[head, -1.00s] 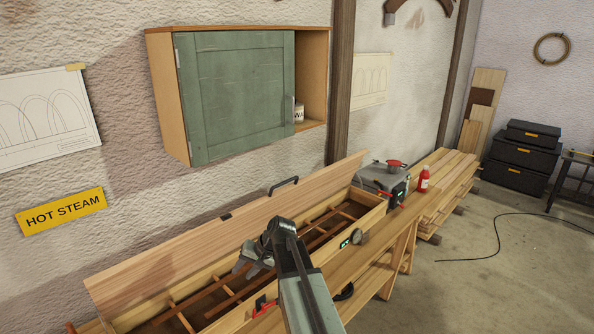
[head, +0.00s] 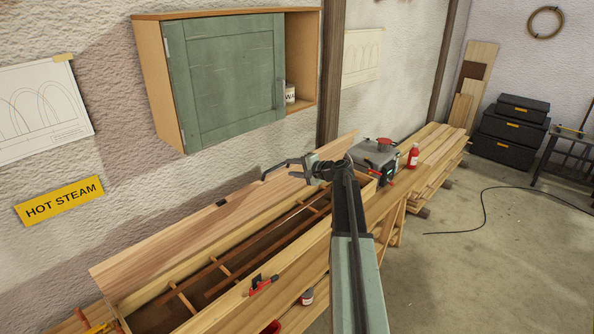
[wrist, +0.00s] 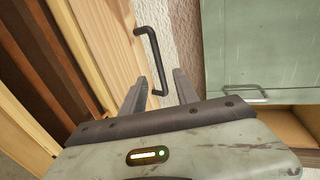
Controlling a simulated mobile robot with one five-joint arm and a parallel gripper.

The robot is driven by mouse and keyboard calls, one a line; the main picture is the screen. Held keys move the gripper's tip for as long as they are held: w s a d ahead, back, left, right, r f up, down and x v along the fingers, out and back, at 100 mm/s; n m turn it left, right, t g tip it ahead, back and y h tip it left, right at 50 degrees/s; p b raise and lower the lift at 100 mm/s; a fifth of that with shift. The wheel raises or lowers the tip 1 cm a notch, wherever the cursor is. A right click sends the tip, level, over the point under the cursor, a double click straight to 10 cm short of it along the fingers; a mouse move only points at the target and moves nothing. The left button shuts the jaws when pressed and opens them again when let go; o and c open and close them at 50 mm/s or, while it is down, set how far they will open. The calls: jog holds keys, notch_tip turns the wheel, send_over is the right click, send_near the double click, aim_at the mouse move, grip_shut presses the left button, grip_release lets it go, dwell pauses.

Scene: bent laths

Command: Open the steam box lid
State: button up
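The steam box (head: 190,322) is a long wooden trough along the wall. Its plank lid (head: 170,242) stands raised and tilted back toward the wall, so the dark inside shows. A black bar handle (head: 284,169) is on the lid's upper part; it also shows in the wrist view (wrist: 153,60). My gripper (head: 306,166) is by this handle, above the far part of the box. In the wrist view my gripper's fingers (wrist: 160,88) are apart, and the handle's near end appears between them. I cannot tell whether they touch it.
A green-doored wall cabinet (head: 225,80) hangs above the box; its door handle (wrist: 246,95) shows in the wrist view. A grey metal machine (head: 376,158) and a red bottle (head: 413,156) stand beyond the box. A red clamp (head: 262,285) sits on the front edge. The floor at right is mostly clear.

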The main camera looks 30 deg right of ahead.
aim_at(279, 166)
jog(key=b+x, duration=0.2)
jog(key=x, duration=0.6)
jog(key=shift+w+a+f, duration=0.1)
jog(key=shift+w+f, duration=0.05)
jog(key=shift+w, duration=0.2)
grip_shut()
jog(key=w+a+r, duration=0.1)
jog(key=w, duration=0.6)
jog(key=w+a+p, duration=0.1)
jog(key=w+a, duration=0.1)
jog(key=w, duration=0.5)
jog(key=shift+w+a+r, duration=0.3)
jog(key=shift+r, duration=0.1)
jog(key=shift+o, duration=1.2)
grip_release()
jog(key=shift+s, duration=0.1)
jog(key=shift+s+p, duration=0.1)
jog(key=shift+p, duration=0.2)
